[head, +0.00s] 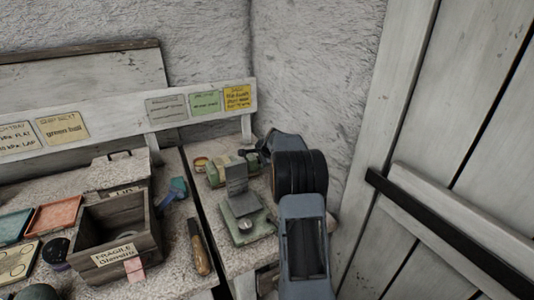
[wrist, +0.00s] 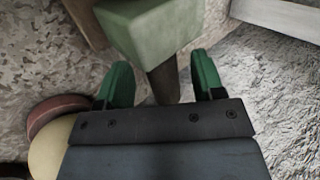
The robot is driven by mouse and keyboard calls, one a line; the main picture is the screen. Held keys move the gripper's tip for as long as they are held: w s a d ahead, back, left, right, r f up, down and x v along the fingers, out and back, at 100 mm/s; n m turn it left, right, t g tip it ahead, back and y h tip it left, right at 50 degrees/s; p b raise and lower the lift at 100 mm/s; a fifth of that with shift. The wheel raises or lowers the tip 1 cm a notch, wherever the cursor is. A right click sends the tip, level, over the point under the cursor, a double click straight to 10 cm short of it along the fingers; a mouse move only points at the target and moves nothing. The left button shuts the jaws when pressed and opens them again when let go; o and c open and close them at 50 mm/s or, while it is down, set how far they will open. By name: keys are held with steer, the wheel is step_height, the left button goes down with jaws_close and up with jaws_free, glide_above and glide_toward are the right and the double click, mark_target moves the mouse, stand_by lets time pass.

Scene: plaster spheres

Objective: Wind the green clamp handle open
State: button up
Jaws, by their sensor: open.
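A pale green clamp-like block (wrist: 150,28) fills the top of the wrist view, with a dark brown bar (wrist: 163,84) running from it down between my fingers. In the head view the green clamp (head: 217,174) stands at the back of the right bench, partly hidden by a grey upright plate. My gripper (wrist: 162,78) is open, its two green fingers on either side of the bar with visible gaps. I cannot tell whether the bar is the handle. In the head view my gripper (head: 250,153) is at the clamp's right side, small and partly hidden by my arm.
A wooden crate (head: 155,252) and a brown-handled tool (head: 200,248) are on the left bench. The wall and door (head: 470,130) lie close on the right.

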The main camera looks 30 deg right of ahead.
steer(key=v, duration=1.2)
steer(key=shift+s+r, duration=0.15)
steer(key=shift+w+d+r+g+p, duration=0.95)
steer(key=shift+w+g+p, duration=1)
steer(key=shift+p, duration=3.8)
steer(key=x, duration=0.4)
steer(key=p+x, duration=0.1)
steer(key=x, duration=0.3)
steer(key=p+x, duration=0.1)
steer(key=x, duration=0.4)
steer(key=shift+w+a, duration=0.25)
steer(key=shift+a, duration=0.05)
